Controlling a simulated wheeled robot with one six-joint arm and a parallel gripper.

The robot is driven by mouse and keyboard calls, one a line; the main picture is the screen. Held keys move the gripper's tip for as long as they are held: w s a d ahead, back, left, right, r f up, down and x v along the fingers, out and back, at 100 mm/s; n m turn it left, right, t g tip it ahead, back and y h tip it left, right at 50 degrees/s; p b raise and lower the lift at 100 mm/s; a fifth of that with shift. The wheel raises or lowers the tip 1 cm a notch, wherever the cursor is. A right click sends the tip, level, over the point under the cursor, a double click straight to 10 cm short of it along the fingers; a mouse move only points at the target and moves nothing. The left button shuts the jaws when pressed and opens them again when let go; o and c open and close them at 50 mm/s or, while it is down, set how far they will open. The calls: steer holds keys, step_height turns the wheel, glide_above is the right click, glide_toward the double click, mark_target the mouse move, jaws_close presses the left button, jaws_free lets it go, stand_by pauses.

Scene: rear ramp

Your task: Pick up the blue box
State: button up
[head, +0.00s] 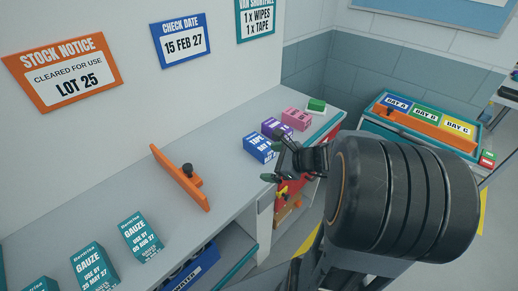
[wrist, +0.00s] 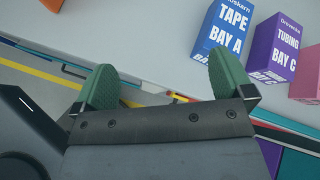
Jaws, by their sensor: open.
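The blue box (head: 259,147) stands on the grey counter (head: 226,140), near its front edge, in the head view. In the wrist view the blue box (wrist: 225,32) reads "TAPE BAY A" and lies ahead of the right fingertip. My gripper (head: 273,163) is at the counter's front edge, close to the box on its near side. In the wrist view my gripper (wrist: 167,88) shows two green-padded fingers spread apart with nothing between them. The fingers are apart from the box as far as I can see.
A purple box (head: 276,129) marked "TUBING BAY C" stands close beside the blue box, with a pink box (head: 295,118) beyond. An orange panel with a black knob (head: 181,178) stands on the counter to the left. Gauze boxes (head: 142,238) stand nearer. Counter left of the blue box is clear.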

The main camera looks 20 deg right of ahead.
steer(key=w+d+f+m+t+h, duration=0.1)
steer(key=w+d+m+t+h, duration=0.15)
steer(key=d+m, duration=0.45)
steer(key=t, duration=0.1)
glide_toward(263, 145)
steer(key=w, duration=0.1)
steer(key=w+f, duration=0.1)
steer(key=w+a, duration=0.1)
steer(key=shift+f+m, duration=0.3)
steer(key=shift+x, duration=3)
steer(key=c, duration=1.1)
steer(key=shift+r, duration=0.1)
